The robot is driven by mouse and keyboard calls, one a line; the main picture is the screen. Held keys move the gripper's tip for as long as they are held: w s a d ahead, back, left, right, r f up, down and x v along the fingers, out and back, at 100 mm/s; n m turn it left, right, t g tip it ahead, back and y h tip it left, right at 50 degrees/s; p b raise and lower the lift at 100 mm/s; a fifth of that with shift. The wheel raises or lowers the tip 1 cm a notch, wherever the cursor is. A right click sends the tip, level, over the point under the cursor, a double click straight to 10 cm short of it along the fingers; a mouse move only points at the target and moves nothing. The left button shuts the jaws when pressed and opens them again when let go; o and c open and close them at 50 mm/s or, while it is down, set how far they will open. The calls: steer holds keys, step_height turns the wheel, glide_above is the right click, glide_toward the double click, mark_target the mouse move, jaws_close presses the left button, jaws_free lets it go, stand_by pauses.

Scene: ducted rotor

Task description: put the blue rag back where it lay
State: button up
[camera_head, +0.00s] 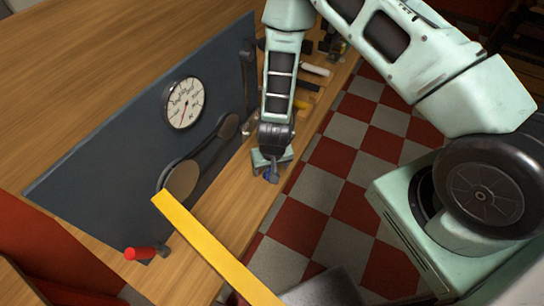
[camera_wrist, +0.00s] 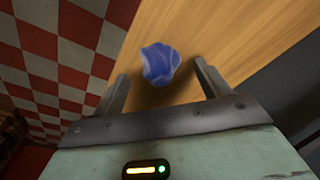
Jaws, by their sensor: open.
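The blue rag (camera_wrist: 160,63) is a crumpled bundle on the wooden surface in the wrist view. It lies between and just beyond the two fingers of my gripper (camera_wrist: 160,82), with bare wood showing around it. The gripper is open, one finger on each side of the rag, and neither finger appears to touch it. In the head view my gripper (camera_head: 271,174) is low over the front edge of the wooden bench, and only a small blue bit of the rag (camera_head: 267,174) shows by the fingers. The gripper hides the rest.
The wooden bench (camera_head: 220,240) has a dark upright panel with a round gauge (camera_head: 185,102). A red-handled tool (camera_head: 140,253) and a yellow bar (camera_head: 215,250) are nearer. Several tools (camera_head: 310,80) lie farther along the bench. Past its edge is checkered floor (camera_head: 320,190).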

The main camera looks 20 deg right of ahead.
steer(key=s+a+r+n+g+y+b, duration=0.15)
steer(key=s+a+r, duration=0.3)
steer(key=r, duration=0.75)
steer(key=s+a+r+n+t+y, duration=0.1)
steer(key=s+a+r+n+y, duration=0.3)
steer(key=r, duration=0.8)
steer(key=s+d+r+n+g+h, duration=0.1)
steer(key=s+r+n+h, duration=0.3)
steer(key=s+r, duration=0.7)
steer(key=shift+s+d+r, duration=0.2)
steer(key=shift+d+r, duration=0.15)
steer(key=shift+d, duration=0.25)
steer(key=shift+h, duration=0.25)
